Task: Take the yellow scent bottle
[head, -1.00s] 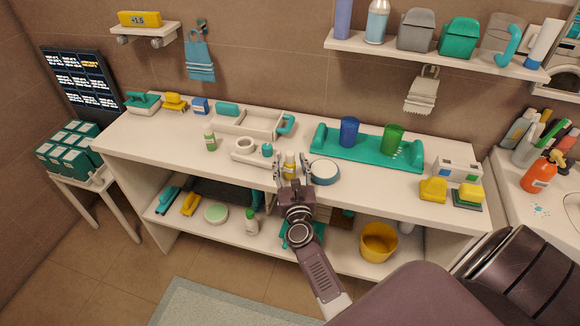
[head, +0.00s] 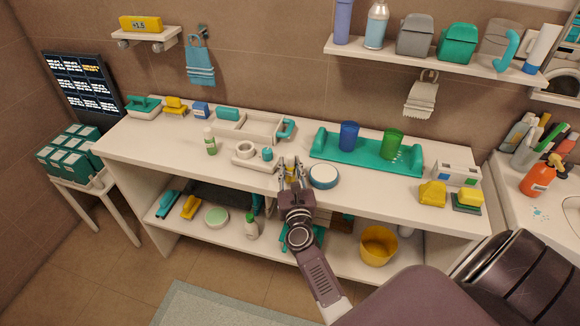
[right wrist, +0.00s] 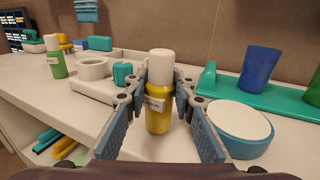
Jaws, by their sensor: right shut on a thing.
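The yellow scent bottle (right wrist: 158,118) has a white cap and a pale label, and it stands upright between the fingers in the right wrist view. In the head view the bottle (head: 291,163) is mostly hidden by my right gripper (head: 290,173), at the front of the white counter (head: 350,195). My right gripper (right wrist: 160,95) is shut on the bottle, one finger on each side of it. My left gripper is not in view.
A round white-and-teal container (head: 323,176) sits close right of the gripper. A white holder with a teal jar (head: 267,154) stands close left. A green bottle (head: 210,141) is farther left. A teal tray (head: 330,147) with blue and green cups lies behind right.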

